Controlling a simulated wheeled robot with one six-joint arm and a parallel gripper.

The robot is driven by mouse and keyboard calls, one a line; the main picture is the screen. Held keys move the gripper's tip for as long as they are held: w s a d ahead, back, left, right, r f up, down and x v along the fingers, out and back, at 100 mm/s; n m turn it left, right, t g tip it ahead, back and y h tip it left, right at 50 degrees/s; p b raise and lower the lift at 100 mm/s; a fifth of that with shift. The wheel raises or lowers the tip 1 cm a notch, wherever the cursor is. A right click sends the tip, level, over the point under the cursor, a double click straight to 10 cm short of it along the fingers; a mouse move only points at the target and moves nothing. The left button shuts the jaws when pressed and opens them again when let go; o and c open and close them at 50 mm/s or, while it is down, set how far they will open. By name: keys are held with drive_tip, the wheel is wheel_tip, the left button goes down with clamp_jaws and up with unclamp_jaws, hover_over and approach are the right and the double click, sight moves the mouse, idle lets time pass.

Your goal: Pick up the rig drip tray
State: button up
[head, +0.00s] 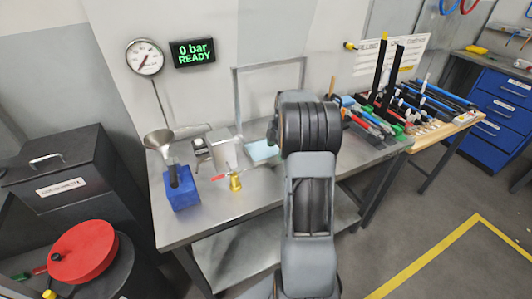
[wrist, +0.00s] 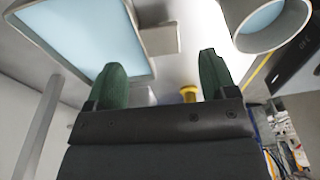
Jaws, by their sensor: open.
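The drip tray appears to be the shallow light-blue rectangle with a pale grey rim in the wrist view (wrist: 40,30), at the upper left. A light-blue flat patch on the bench in the head view (head: 263,150), just left of my arm, looks like the same tray. My gripper (wrist: 162,66) has two green fingertips spread apart with nothing between them. The left fingertip overlaps the tray's lower right edge in the picture; I cannot tell whether it touches. In the head view my arm hides most of the gripper and part of the bench behind it.
The steel bench (head: 215,220) also holds a blue block (head: 181,190), a funnel (head: 159,141) and a brass fitting (head: 235,182) with a red handle. A round cup-like opening (wrist: 270,22) is at the wrist view's upper right.

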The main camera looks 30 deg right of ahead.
sight(275, 160)
drive_tip(key=shift+a+f+p, duration=0.15)
drive_tip(key=shift+a+f, duration=0.1)
drive_tip(key=shift+f, duration=1)
drive_tip(key=shift+a+f+p, duration=0.15)
drive_tip(key=shift+a+f, duration=0.05)
drive_tip(key=shift+f, duration=1.05)
drive_tip(key=c, duration=1.1)
drive_tip(key=shift+c, duration=0.5)
drive_tip(key=shift+r, duration=0.15)
